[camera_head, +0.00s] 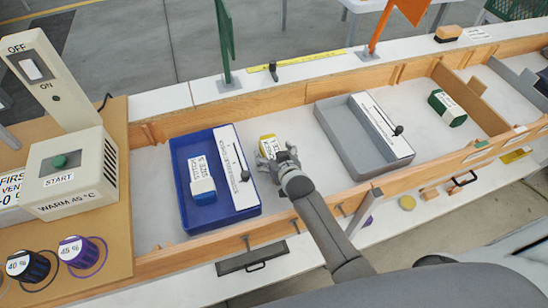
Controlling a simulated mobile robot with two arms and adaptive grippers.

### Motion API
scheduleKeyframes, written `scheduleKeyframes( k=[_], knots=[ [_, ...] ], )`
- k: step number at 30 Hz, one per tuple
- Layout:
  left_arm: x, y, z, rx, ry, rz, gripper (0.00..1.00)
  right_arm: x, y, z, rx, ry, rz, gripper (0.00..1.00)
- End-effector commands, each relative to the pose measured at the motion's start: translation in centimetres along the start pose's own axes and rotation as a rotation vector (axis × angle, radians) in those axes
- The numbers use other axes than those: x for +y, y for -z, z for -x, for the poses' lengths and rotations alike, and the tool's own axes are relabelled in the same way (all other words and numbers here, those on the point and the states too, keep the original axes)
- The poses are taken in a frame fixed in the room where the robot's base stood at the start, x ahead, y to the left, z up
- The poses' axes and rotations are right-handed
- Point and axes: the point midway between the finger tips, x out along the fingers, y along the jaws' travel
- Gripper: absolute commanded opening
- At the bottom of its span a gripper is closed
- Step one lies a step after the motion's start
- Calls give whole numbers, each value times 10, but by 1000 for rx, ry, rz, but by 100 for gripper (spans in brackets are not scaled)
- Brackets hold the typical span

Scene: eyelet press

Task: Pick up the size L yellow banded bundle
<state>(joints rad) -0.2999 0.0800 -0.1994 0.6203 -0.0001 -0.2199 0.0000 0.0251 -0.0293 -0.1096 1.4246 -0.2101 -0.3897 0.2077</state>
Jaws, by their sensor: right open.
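A yellow bundle (269,141) with a white printed label stands in the wooden-walled bay between the blue tray and the grey tray. Its lower part is hidden by my right gripper, and its size mark is too small to read. My right gripper (274,160) is open, close in front of and over the near side of the bundle, with its fingers spread. I cannot tell whether the fingers touch it. My left gripper is not in view.
The blue tray (218,216) at left holds a blue-and-white bundle (203,191). The grey tray (343,133) stands right, and a green bundle (447,108) lies farther right. Wooden walls (290,98) edge the bay. A START box (72,172) stands at far left.

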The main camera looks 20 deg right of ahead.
Motion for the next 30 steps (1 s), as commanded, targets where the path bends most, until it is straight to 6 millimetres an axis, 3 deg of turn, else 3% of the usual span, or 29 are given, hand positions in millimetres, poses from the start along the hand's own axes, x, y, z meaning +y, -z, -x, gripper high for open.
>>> scheduleKeyframes(
  k=[5, 17, 30],
  knots=[
    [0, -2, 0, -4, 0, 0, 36, 0, 0, 0, 0, 0, 0, 80],
    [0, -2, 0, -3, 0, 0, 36, 0, -2, 0, -3, 0, -1, 28],
    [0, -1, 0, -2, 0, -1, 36, 0, -5, 0, -9, 0, -1, 25]
  ],
)
